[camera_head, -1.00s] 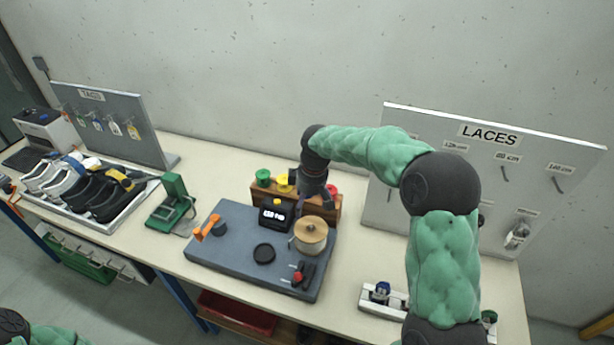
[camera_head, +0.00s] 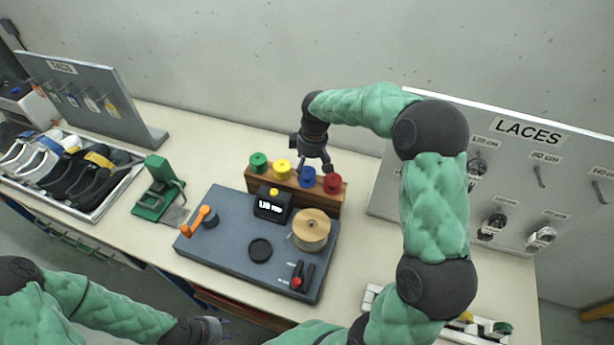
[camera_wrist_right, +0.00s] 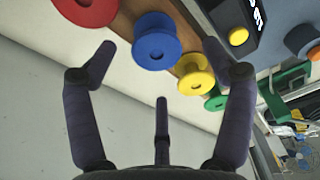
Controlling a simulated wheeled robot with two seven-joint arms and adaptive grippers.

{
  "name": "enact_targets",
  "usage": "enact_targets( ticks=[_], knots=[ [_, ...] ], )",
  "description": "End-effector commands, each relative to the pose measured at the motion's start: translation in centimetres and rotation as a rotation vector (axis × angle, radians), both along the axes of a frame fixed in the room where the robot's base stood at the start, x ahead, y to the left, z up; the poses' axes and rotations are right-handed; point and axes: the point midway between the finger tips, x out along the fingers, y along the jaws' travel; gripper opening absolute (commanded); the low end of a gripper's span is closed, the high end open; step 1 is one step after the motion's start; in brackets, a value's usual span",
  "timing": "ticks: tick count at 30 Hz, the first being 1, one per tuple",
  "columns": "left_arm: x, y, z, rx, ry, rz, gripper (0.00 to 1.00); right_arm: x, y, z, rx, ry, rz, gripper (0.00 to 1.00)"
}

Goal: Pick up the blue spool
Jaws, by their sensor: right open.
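The blue spool (camera_head: 308,175) stands on a wooden rack (camera_head: 330,198) at the back of the table, between a yellow spool (camera_head: 282,169) and a red spool (camera_head: 332,183). In the right wrist view the blue spool (camera_wrist_right: 156,42) lies ahead of the open fingers, roughly midway between them and touching neither. My right gripper (camera_head: 314,160) is open and empty, just behind and above the blue spool. My left gripper (camera_head: 212,328) is low at the front edge of the table; its fingers are too small to read.
A green spool (camera_head: 258,162) stands at the rack's left end. In front is a grey board (camera_head: 225,245) with a black display box (camera_head: 272,204), a tan spool (camera_head: 311,230) and an orange crank (camera_head: 197,218). The laces panel (camera_head: 520,175) rises on the right.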

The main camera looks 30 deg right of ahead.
Motion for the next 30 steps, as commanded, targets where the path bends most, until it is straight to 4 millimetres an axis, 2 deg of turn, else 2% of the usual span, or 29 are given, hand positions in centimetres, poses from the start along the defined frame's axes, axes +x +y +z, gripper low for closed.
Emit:
enact_targets(
  ticks=[5,15,23,29,30],
  knots=[
    [0.0,0.0,-0.1,0.000,-0.001,0.000,0.40,0.1,0.0,-0.8,0.000,0.001,0.000,0.83],
    [0.0,0.0,-0.7,0.000,-0.001,0.000,0.40,0.7,-0.2,-5.0,0.000,0.001,0.000,0.83],
    [0.0,0.0,-0.7,0.000,-0.001,0.000,0.40,0.8,-0.1,-5.4,0.000,-0.001,0.000,0.83],
    [0.0,0.0,-0.7,0.000,-0.001,0.000,0.40,0.8,-0.1,-5.4,0.000,-0.001,0.000,0.29],
    [0.0,0.0,-0.7,0.000,-0.001,0.000,0.40,0.8,-0.1,-5.4,0.000,0.000,0.000,0.25]
  ],
)
